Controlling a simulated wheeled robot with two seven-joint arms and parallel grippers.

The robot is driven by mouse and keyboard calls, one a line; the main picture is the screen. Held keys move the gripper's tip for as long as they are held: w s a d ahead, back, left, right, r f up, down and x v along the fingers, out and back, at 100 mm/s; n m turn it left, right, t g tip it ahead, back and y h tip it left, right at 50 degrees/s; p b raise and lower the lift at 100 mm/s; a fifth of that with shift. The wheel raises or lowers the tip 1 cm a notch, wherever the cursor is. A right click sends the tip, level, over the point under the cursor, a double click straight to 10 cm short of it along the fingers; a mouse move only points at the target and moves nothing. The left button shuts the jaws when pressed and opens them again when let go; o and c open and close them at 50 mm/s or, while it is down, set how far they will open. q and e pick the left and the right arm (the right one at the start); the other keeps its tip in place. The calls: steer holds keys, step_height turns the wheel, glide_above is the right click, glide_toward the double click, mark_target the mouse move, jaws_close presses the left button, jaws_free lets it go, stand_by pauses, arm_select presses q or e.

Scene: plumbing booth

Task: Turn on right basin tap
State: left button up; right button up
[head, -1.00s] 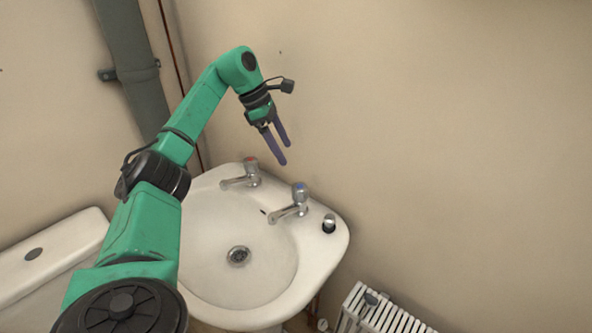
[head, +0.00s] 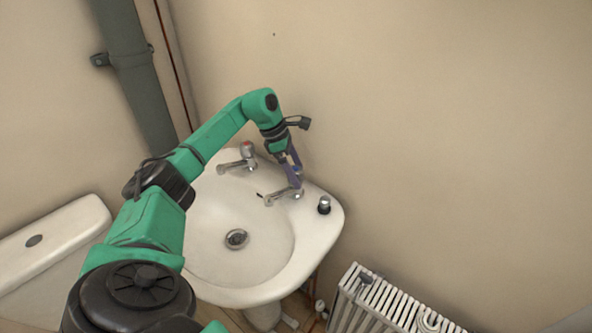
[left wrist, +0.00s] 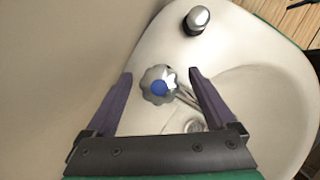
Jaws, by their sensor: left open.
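The right basin tap (head: 284,196) is chrome and stands on the back ledge of the white basin (head: 306,255). In the left wrist view its lobed handle with a blue centre (left wrist: 159,87) lies between the open fingers, with a gap on each side. My left gripper (head: 296,178) points down at this tap, and its fingers hide the tap's handle in the head view. The left basin tap (head: 241,160), with a red-marked top, stands to its left on the same ledge. My right gripper is not in view.
A small chrome-topped fitting (head: 324,204) stands on the ledge right of the tap and also shows in the left wrist view (left wrist: 198,18). The wall (head: 430,130) is close behind. A white radiator (head: 390,305) and a cistern (head: 50,245) flank the basin.

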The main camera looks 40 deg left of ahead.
arm_select(q)
steer(key=c, duration=1.4)
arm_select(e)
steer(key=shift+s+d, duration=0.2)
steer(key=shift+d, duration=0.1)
